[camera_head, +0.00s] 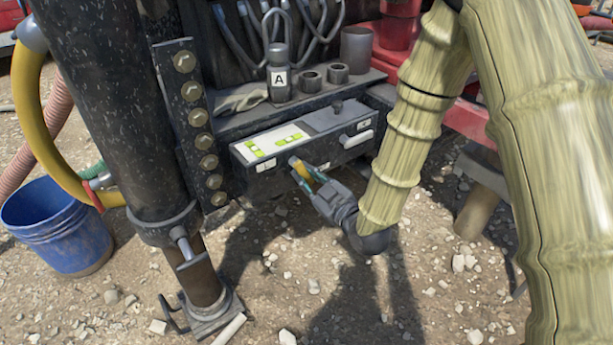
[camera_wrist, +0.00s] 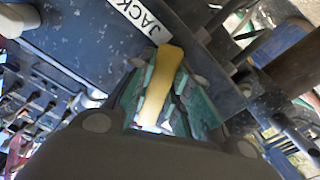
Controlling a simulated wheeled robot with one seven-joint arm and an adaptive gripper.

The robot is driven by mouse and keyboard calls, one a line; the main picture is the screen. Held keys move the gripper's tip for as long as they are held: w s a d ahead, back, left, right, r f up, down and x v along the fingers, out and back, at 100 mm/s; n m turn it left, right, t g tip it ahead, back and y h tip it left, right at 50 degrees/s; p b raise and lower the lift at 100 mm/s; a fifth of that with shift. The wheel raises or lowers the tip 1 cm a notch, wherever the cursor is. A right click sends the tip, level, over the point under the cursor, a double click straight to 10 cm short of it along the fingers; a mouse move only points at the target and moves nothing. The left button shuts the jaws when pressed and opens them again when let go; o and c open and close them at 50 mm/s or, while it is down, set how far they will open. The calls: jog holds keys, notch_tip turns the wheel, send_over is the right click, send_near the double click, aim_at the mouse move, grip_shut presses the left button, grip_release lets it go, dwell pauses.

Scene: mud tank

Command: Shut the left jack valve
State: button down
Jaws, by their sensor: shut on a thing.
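The left jack valve's yellow handle (camera_head: 301,169) sticks out from the front left part of a grey control box (camera_head: 322,134). My gripper (camera_head: 308,178) is shut on this handle from the front, with its green finger pads on either side. In the wrist view the yellow handle (camera_wrist: 162,80) lies between the pads of my gripper (camera_wrist: 160,92), beside a white label reading "JACK" (camera_wrist: 140,18). The pads hide part of the handle, and the valve body behind it cannot be made out.
A second, pale handle (camera_head: 357,138) is on the box's right front. A jack leg (camera_head: 125,120) and blue bucket (camera_head: 58,224) are at left. Gravel below the box is mostly open.

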jog(key=m+p, duration=0.1)
jog(key=a+m+p, duration=0.1)
jog(key=m, duration=0.1)
jog(key=shift+s, duration=0.4)
jog(key=shift+s+a+f+m+p, duration=0.2)
jog(key=shift+m+p, duration=0.1)
jog(key=shift+m, duration=0.3)
jog(key=shift+s+a+f+m+p, duration=0.1)
jog(key=shift+a+m+p, duration=0.15)
jog(key=shift+m, duration=0.35)
jog(key=c, duration=1.3)
grip_release()
jog(key=shift+d, duration=0.1)
jog(key=v, duration=1.2)
